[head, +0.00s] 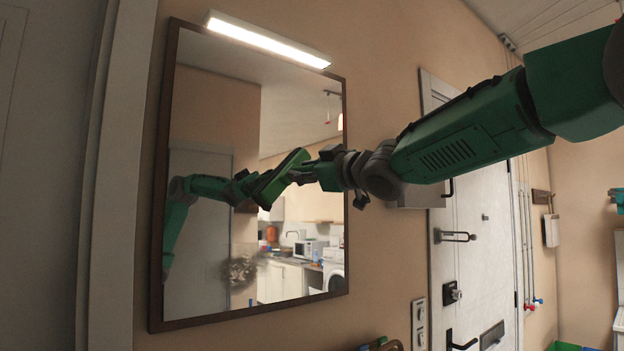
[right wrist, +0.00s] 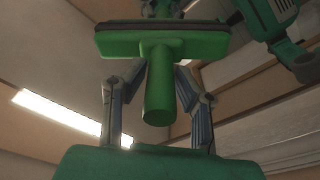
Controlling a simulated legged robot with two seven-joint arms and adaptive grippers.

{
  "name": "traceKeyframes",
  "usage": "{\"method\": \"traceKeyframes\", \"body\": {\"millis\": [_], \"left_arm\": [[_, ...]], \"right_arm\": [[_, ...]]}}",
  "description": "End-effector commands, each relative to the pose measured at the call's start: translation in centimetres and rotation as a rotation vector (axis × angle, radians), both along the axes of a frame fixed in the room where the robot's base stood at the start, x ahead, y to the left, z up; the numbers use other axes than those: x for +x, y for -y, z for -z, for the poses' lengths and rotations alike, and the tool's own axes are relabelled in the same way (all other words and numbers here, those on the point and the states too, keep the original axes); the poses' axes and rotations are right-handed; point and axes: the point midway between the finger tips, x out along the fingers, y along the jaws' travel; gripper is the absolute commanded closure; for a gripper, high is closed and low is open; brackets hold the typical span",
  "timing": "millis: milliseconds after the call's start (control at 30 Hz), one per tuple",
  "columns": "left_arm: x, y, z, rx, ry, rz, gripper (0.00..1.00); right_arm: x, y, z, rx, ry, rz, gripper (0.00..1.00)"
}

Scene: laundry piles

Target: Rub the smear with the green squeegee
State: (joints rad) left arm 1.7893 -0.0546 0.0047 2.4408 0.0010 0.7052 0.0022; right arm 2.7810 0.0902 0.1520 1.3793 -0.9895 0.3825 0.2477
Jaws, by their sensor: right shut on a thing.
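The smear (head: 238,272) is a grey-brown smudge low on the left half of a framed wall mirror (head: 215,130). My right gripper (head: 304,172) reaches in from the right and is shut on the green squeegee (head: 284,174), above and to the right of the smear. The right wrist view shows the squeegee's handle (right wrist: 159,85) between the fingers of my right gripper (right wrist: 160,72), with its wide head across the top. The squeegee's head is close to the mirror; I cannot tell whether it touches. My left gripper is not in view.
A lit lamp (head: 268,40) sits above the mirror's dark frame. The mirror reflects my arm and a kitchen. A white door (head: 490,230) with handles is to the right, with switches (head: 419,322) beside it. The wall left of the mirror is bare.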

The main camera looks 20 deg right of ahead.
Motion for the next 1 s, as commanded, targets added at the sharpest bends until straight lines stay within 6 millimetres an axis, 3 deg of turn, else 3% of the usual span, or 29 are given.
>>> {"method": "traceKeyframes", "body": {"millis": [400, 1000], "left_arm": [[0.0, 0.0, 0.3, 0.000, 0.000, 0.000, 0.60], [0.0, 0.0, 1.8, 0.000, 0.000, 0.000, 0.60]], "right_arm": [[-0.5, -0.3, -0.2, 0.000, 0.002, 0.001, 0.98], [-5.6, 1.6, -0.1, 0.001, 0.002, 0.001, 0.98]]}}
